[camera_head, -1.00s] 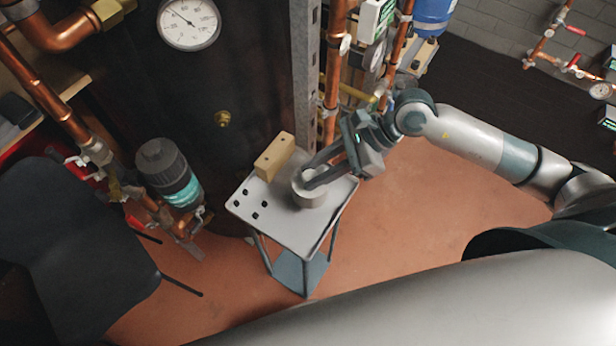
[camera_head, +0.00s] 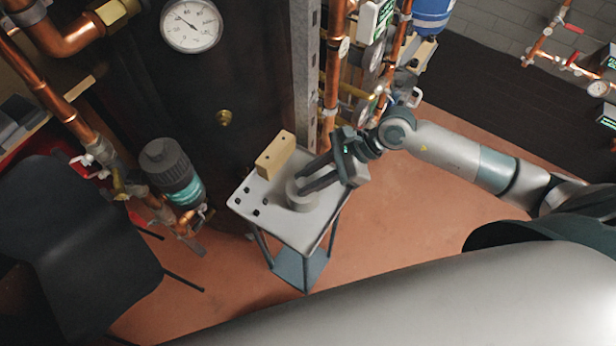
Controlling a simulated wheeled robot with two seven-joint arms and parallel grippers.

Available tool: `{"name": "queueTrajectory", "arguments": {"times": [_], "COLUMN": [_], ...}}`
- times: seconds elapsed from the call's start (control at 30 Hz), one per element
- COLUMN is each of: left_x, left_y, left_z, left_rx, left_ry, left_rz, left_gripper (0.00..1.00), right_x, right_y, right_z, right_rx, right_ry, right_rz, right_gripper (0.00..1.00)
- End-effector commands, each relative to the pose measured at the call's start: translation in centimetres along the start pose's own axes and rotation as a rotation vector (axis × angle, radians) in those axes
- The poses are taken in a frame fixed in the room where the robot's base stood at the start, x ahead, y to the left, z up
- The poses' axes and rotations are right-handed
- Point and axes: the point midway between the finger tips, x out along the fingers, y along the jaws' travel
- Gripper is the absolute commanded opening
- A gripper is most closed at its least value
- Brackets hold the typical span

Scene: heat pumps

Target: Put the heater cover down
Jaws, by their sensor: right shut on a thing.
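The heater cover (camera_head: 303,198) is a short, round, light grey piece. It is at the middle of the small grey side table (camera_head: 291,228), and it looks to be at the tabletop; I cannot tell whether it fully rests there. My right gripper (camera_head: 306,184) reaches in from the right and is shut on the cover, its two dark fingers at the cover's upper part. Part of the cover is hidden behind the fingers. My left gripper is not in view.
A wooden block (camera_head: 275,155) stands at the table's back edge, and several small black pieces (camera_head: 247,190) lie at its left. A dark tank (camera_head: 225,70) with a gauge (camera_head: 191,25) rises behind. A dark chair (camera_head: 75,235) is at left. The floor (camera_head: 400,215) right of the table is clear.

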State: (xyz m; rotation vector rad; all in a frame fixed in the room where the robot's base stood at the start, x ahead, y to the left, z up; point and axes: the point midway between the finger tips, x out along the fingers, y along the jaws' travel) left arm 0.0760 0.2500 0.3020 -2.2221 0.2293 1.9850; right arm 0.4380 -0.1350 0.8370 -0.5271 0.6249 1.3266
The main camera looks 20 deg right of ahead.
Motion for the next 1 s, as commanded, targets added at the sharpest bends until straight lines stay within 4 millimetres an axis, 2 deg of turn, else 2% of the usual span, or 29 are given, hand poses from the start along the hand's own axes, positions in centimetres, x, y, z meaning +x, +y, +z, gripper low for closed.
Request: {"name": "queueTrajectory", "arguments": {"times": [0.1, 0.2, 0.6, 0.63, 0.7, 1.0], "left_x": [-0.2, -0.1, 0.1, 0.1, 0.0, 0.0], "left_y": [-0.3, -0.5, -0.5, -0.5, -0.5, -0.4], "left_z": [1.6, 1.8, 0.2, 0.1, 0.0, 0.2], "left_rx": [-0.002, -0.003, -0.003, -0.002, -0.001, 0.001], "left_ry": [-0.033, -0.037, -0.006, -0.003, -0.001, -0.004], "left_rz": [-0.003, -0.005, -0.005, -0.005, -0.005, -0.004], "left_gripper": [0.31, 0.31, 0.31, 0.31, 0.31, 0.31], "right_x": [0.3, 0.3, 0.5, 0.4, 0.4, 0.4], "right_y": [0.0, 0.0, 0.0, 0.0, 0.0, 0.0], "right_z": [-0.3, -0.3, -0.5, -0.5, -0.5, -0.4], "right_rx": [0.001, 0.000, 0.000, 0.000, 0.000, 0.000], "right_ry": [-0.001, -0.001, -0.001, -0.001, -0.001, -0.001], "right_rz": [-0.001, -0.001, -0.001, -0.001, -0.001, -0.001], "right_gripper": [0.00, 0.00, 0.00, 0.28, 0.44, 0.44]}}
